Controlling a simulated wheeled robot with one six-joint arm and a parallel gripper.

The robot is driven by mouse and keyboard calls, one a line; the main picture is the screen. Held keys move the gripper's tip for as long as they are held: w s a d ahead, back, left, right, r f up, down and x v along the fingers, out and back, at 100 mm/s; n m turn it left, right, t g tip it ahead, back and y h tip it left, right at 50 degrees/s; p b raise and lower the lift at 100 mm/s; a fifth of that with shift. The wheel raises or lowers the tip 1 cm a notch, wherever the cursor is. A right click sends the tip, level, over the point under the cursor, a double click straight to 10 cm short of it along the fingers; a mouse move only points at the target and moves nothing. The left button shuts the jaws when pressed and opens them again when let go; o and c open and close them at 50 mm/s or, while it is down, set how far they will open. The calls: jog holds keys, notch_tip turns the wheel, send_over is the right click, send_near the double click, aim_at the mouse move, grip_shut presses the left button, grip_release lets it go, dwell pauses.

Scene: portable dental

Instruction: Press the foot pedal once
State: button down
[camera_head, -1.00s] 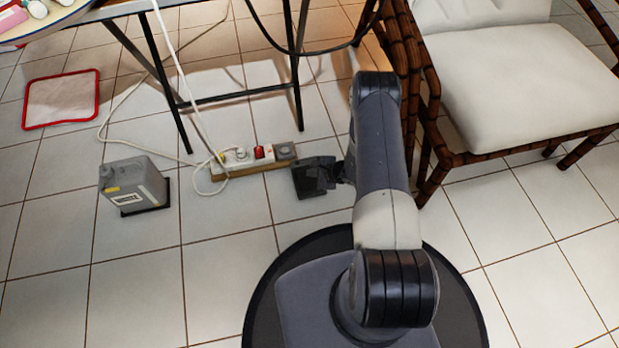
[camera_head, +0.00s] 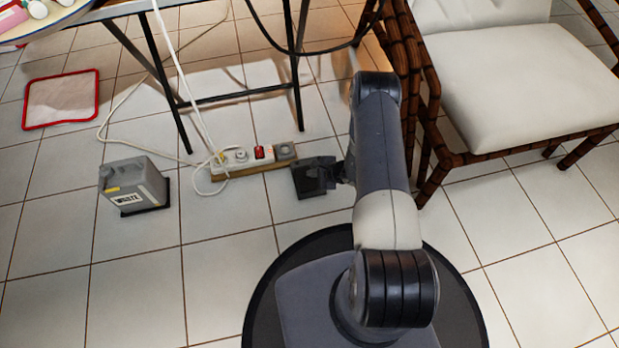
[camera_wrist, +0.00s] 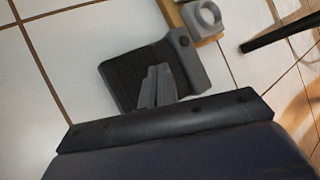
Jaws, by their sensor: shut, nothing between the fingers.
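The black foot pedal (camera_head: 308,180) lies on the tiled floor, at the right end of the power strip. The wrist view shows its dark plate (camera_wrist: 128,76) with a raised block at one side. My gripper (camera_wrist: 157,70) is shut and empty, its grey fingertips over the pedal plate and hiding part of it. In the head view my gripper (camera_head: 328,175) is dark and partly blends with the pedal. I cannot tell whether the fingertips touch the plate or how far it is pressed.
The power strip (camera_head: 252,169) with a red switch and white cable lies left of the pedal. A grey container (camera_head: 134,184) stands further left. Dark table legs (camera_head: 297,90) rise behind. A chair with a white seat (camera_head: 520,85) stands at right. Floor in front is clear.

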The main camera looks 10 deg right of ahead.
aim_at(312, 179)
jog(key=shift+f, duration=0.15)
dwell(0.4)
jog(key=shift+f, duration=0.3)
jog(key=shift+f, duration=0.75)
dwell(0.8)
jog(key=shift+r, duration=0.1)
jog(key=shift+r+p, duration=0.65)
jog(key=shift+r, duration=0.4)
jog(key=shift+r+p, duration=1.4)
jog(key=shift+r, duration=1.15)
